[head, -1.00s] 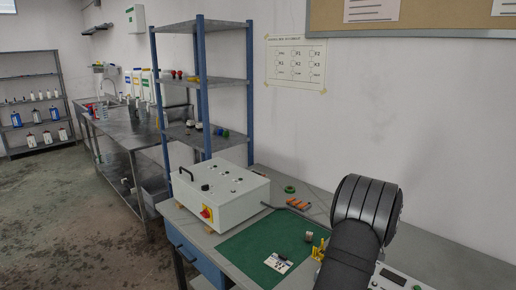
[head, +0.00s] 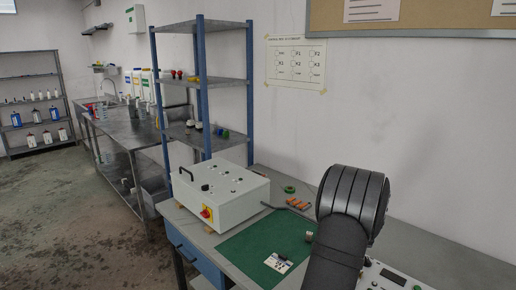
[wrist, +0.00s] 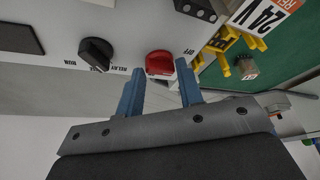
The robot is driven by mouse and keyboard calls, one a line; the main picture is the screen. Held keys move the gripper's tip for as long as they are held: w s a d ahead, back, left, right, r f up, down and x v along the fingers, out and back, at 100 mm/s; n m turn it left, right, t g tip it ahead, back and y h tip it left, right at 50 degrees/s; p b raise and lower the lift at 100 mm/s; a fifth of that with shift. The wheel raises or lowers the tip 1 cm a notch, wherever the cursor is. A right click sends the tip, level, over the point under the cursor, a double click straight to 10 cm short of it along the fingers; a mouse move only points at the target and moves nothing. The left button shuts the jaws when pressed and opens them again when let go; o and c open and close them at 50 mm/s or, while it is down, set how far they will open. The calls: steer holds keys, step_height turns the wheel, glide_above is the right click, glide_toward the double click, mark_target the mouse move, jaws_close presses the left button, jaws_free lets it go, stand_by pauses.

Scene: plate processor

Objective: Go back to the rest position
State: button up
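My gripper (wrist: 161,73) shows in the wrist view with its two blue fingers apart and nothing held between them. Just past the fingertips is a red knob (wrist: 160,63) on a white panel (wrist: 130,14), near an "OFF" label; I cannot tell whether a finger touches it. A black knob (wrist: 96,53) sits to its left, by a "RUN" label. In the head view my dark arm rises at the lower right, and the gripper is hidden.
A white control box (head: 225,190) stands on the workbench left of a green mat (head: 243,245). A small card (head: 278,263) lies on the mat. Orange pieces (head: 299,204) and a green ring (head: 289,189) lie behind it. A yellow stand (wrist: 228,45) is right of the panel.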

steer(key=shift+w+a+m+g+h, duration=0.15)
steer(key=shift+m+h, duration=0.15)
steer(key=shift+m, duration=0.5)
steer(key=shift+s+m+g+h, duration=0.1)
steer(key=shift+m+h, duration=0.2)
steer(key=shift+m, duration=0.5)
steer(key=shift+w+a+m+g+h, duration=0.15)
steer(key=shift+m+h, duration=0.15)
steer(key=shift+m, duration=0.5)
steer(key=shift+s+m, duration=0.1)
steer(key=shift+m, duration=0.2)
steer(key=shift+d+n, duration=0.15)
steer(key=shift+n, duration=0.35)
steer(key=shift+s+d+n+t+y, duration=0.15)
steer(key=shift+n+y, duration=0.35)
steer(key=shift+n, duration=0.7)
steer(key=shift+w+d+n+t+y, duration=0.1)
steer(key=shift+n+t+y, duration=0.3)
steer(key=shift+n, duration=0.8)
steer(key=shift+a, duration=0.15)
